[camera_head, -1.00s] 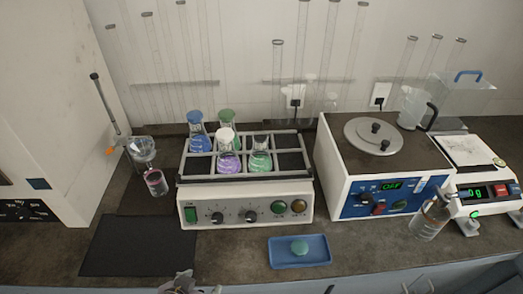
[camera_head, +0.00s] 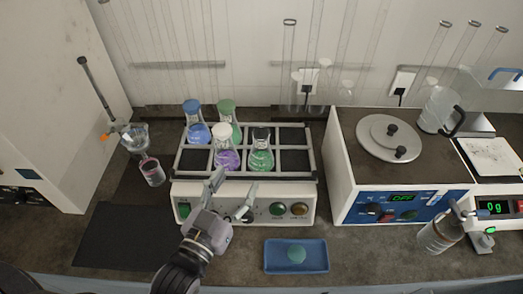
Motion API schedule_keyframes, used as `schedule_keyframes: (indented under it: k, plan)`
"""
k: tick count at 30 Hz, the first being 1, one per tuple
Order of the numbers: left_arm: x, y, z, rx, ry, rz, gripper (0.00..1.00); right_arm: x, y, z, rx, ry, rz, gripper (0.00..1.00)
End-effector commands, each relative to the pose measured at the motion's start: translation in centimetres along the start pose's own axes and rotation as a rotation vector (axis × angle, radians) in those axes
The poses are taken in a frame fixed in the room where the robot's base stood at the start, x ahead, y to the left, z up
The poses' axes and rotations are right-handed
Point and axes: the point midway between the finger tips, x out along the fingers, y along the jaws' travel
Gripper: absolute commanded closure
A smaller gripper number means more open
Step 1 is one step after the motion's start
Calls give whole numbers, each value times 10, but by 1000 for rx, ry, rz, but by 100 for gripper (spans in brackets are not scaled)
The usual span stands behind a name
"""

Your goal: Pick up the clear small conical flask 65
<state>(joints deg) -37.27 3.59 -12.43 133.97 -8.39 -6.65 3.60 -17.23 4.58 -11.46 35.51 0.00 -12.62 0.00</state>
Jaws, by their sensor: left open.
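A flask with a dark neck and green liquid (camera_head: 261,158) stands upright at the front, in the middle. A white-capped flask with purple liquid (camera_head: 227,160) is just left of it. A blue-capped flask with blue liquid (camera_head: 198,133) and a green-capped flask (camera_head: 228,112) stand behind. I cannot read any number, so which is flask 65 is unclear. My left gripper (camera_head: 233,196) is open and empty, in front of the shaker's panel, below the purple and green flasks. My right gripper is out of view.
A blue tray (camera_head: 272,257) with a green round item lies front right of the shaker. A white machine with a round lid (camera_head: 390,138) and a scale (camera_head: 493,158) stand to the right. A small pink-labelled bottle (camera_head: 152,172) is at the left. A dark mat (camera_head: 115,237) lies front left.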

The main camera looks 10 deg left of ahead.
Motion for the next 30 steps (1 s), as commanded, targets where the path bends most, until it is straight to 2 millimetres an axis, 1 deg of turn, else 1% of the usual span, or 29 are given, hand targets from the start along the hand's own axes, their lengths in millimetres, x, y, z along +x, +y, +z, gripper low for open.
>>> schedule_keyframes:
  k: [1,6,9,12,19,25,27,30]
  plan:
    - [11,0,-4,0,3,0,43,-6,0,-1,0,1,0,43]
    - [44,0,-4,-1,1,0,43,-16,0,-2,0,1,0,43]
    - [62,0,-4,-1,0,0,43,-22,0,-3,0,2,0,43]
    - [76,0,-3,-1,0,0,43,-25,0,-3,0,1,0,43]
    - [92,0,-3,-1,-2,0,43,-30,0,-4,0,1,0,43]
    - [121,0,-10,0,-2,0,43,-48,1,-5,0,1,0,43]
    - [130,0,-7,0,-2,0,43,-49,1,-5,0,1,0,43]
    - [138,0,-6,-1,-2,0,43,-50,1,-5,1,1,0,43]
